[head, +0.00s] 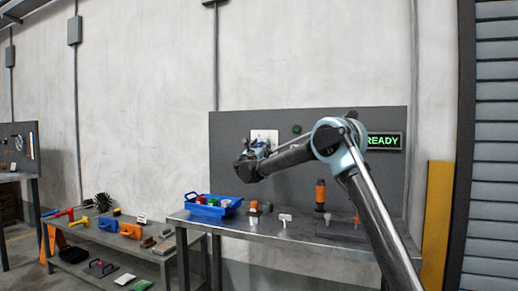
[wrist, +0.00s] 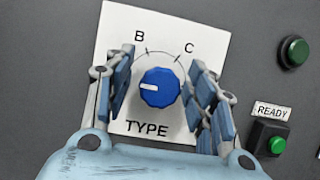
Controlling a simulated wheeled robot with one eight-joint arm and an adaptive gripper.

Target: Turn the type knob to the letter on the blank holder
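The blue type knob (wrist: 160,88) sits on a white plate (wrist: 122,25) marked TYPE, with letters B and C showing. The knob's white mark points left, below the B tick. Any letter further left is hidden by a finger. My gripper (wrist: 162,92) is open, with one finger on each side of the knob; narrow gaps seem to remain, but contact is hard to judge. In the head view my gripper (head: 252,152) is in front of the white plate (head: 265,135) on the grey panel. I cannot identify the blank holder or read a letter on it.
A green button (wrist: 278,145) under a READY label and another green button (wrist: 294,51) are right of the plate. Below stands a metal table (head: 240,229) with a blue bin (head: 212,211), an orange-and-black item (head: 320,193) and a white piece (head: 285,218). A lit READY sign (head: 383,141) hangs right.

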